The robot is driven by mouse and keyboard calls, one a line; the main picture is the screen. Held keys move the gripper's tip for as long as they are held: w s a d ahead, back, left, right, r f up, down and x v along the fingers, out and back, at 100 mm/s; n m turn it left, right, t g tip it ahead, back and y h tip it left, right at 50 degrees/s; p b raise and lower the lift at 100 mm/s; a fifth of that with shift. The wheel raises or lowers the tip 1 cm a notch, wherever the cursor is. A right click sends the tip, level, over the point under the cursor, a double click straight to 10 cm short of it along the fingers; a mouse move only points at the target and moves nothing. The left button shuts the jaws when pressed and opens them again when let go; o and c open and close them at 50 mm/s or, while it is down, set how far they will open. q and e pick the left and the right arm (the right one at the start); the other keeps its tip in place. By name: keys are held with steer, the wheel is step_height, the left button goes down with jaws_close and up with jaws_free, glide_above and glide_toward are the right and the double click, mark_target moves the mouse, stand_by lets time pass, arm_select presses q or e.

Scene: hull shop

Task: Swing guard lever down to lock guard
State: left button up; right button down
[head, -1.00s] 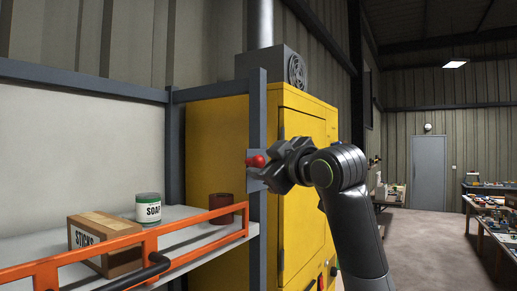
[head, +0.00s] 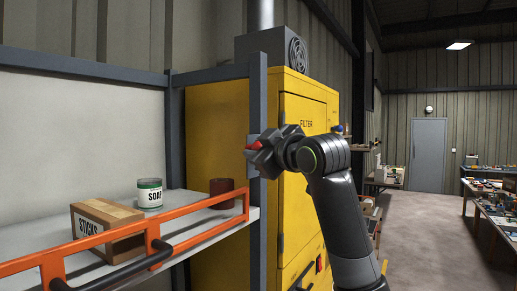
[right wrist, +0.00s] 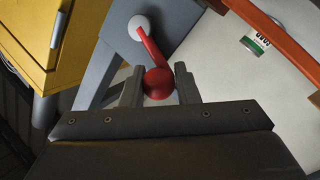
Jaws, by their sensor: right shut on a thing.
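The guard is an orange rail (head: 205,203) along the shelf's front edge. The guard lever (right wrist: 152,48) is red, with a round knob (right wrist: 158,83) at one end and a pale round pivot (right wrist: 140,27) on the grey post at the other. My right gripper (head: 256,152) is at the post and shut on the knob, one finger on each side in the right wrist view (right wrist: 159,88). In the head view only a bit of red shows past the fingers, and the lever's arm is mostly hidden. My left gripper is not in view.
The shelf (head: 178,218) holds a box marked STICKS (head: 107,228), a SOAP can (head: 150,193) and a dark red cylinder (head: 221,190). The grey post (head: 258,100) stands in front of a yellow filter cabinet (head: 215,125). Open floor (head: 430,240) lies to the right.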

steer(key=shift+s+f+n+t+y+b, duration=0.1)
steer(key=shift+f+n+t+y+b, duration=0.4)
steer(key=shift+n+b, duration=0.9)
steer(key=shift+w+f+n+t+y+b, duration=0.15)
steer(key=shift+f+n+y+b, duration=0.3)
steer(key=shift+f+n+b, duration=0.85)
steer(key=shift+s+n+t+y+b, duration=0.15)
steer(key=shift+n+t+y+b, duration=0.25)
steer(key=shift+n+b, duration=1.05)
steer(key=shift+m+b, duration=0.35)
steer(key=shift+b, duration=0.15)
steer(key=c, duration=1.1)
jaws_free()
steer(key=shift+c, duration=0.2)
steer(key=shift+f, duration=0.15)
